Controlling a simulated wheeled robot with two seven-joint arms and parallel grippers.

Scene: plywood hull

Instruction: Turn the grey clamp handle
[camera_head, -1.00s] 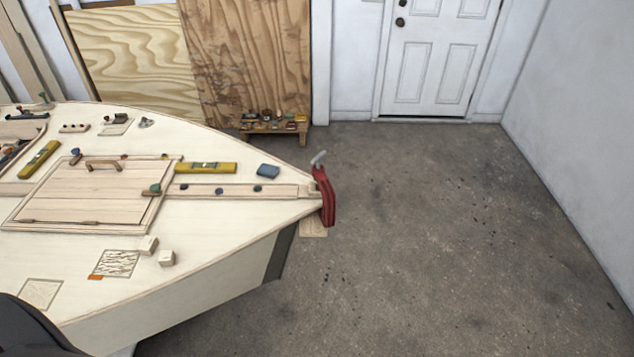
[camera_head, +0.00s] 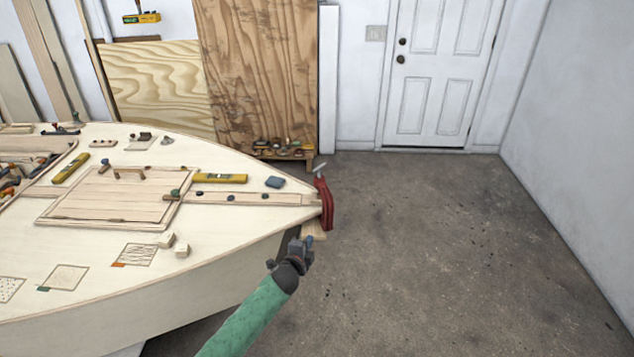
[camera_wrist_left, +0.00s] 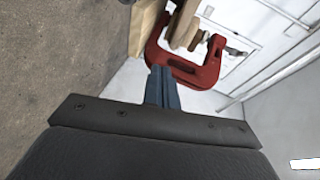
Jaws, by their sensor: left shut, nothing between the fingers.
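A red C-shaped clamp (camera_head: 327,205) grips the pointed tip of the plywood hull (camera_head: 240,262). Its grey handle (camera_head: 320,168) sticks up at the top of the clamp. In the left wrist view the red clamp (camera_wrist_left: 204,76) lies ahead of the fingers, with its grey handle (camera_wrist_left: 237,52) at the right. My left gripper (camera_head: 306,243) is shut and empty, just below the clamp and beside the bow. It also shows in the left wrist view (camera_wrist_left: 162,72), its fingertips close to the clamp's red frame; I cannot tell whether they touch. My right gripper is not in view.
A low wooden stand (camera_head: 286,152) with small items is against the back wall. The concrete floor (camera_head: 450,250) right of the bow is clear.

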